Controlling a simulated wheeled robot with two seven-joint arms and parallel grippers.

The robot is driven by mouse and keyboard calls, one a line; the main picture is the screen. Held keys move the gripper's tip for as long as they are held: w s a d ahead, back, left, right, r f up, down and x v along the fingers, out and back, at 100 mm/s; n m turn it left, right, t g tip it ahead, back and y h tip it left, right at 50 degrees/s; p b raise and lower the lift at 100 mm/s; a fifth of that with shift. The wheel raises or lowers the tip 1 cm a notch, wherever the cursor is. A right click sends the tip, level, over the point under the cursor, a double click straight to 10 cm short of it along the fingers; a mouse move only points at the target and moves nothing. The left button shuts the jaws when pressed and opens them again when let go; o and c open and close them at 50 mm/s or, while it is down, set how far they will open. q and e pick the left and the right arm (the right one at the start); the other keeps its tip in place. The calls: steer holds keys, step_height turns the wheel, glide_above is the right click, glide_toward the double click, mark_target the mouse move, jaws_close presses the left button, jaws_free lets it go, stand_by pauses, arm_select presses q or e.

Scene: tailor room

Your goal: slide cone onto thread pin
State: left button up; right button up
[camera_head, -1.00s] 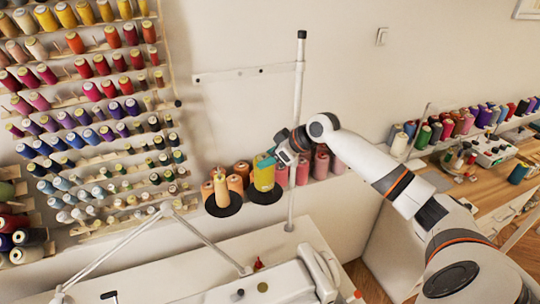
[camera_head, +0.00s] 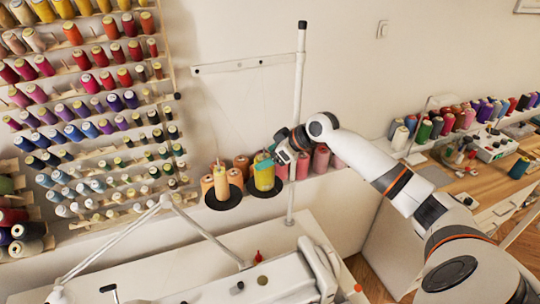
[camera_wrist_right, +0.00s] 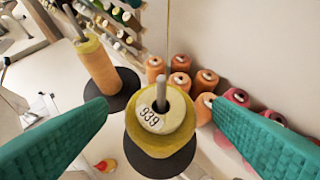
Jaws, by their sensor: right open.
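The yellow cone (camera_head: 264,178) stands upright above a black disc on the thread stand. In the right wrist view, the yellow cone (camera_wrist_right: 160,135) has a "939" label on top, and the metal thread pin (camera_wrist_right: 162,88) comes up through its centre hole. The black disc (camera_wrist_right: 172,166) shows below it. My right gripper (camera_head: 264,161) is at the cone's top. Its two teal fingers are spread either side of the cone in the wrist view (camera_wrist_right: 158,104), with visible gaps. Whether the cone's base touches the disc is hard to tell. My left gripper is not in view.
An orange cone (camera_wrist_right: 100,68) stands on the neighbouring pin and disc, left of the yellow one. Several orange and pink cones (camera_head: 321,158) stand behind, near the wall. A tall pole (camera_head: 298,90) rises beside my right gripper. A thread rack (camera_head: 90,110) fills the left wall.

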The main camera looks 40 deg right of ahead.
steer(key=b+v, duration=0.4)
steer(key=v, duration=0.8)
